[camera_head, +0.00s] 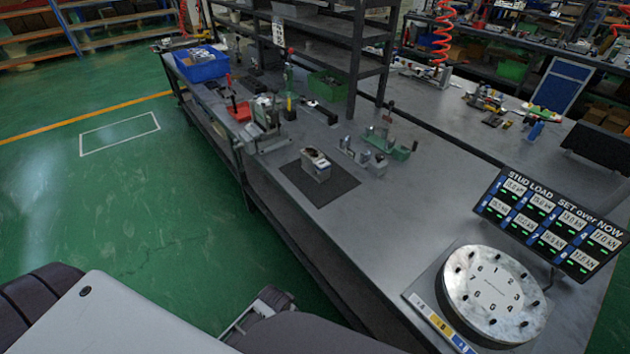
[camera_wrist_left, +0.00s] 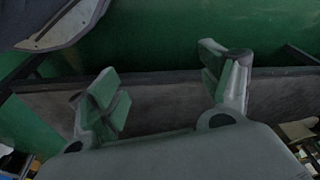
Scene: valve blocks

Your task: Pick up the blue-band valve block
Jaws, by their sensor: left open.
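A small grey metal valve block (camera_head: 316,165) stands on a black mat (camera_head: 336,192) on the workbench in the head view. Its band colour is too small to tell. Smaller grey blocks (camera_head: 378,163) stand to the right of the mat; I cannot make out a blue band on them either. My left gripper (camera_wrist_left: 165,84) is open and empty in the left wrist view, with the bench edge and green floor behind its fingers. No valve block shows there. In the head view part of a gripper shows low beside the bench's front side, well away from the block. My right gripper is not in view.
A round numbered plate (camera_head: 493,295) and a stud load display (camera_head: 553,224) stand at the bench's right end. The bench top between mat and plate is clear.

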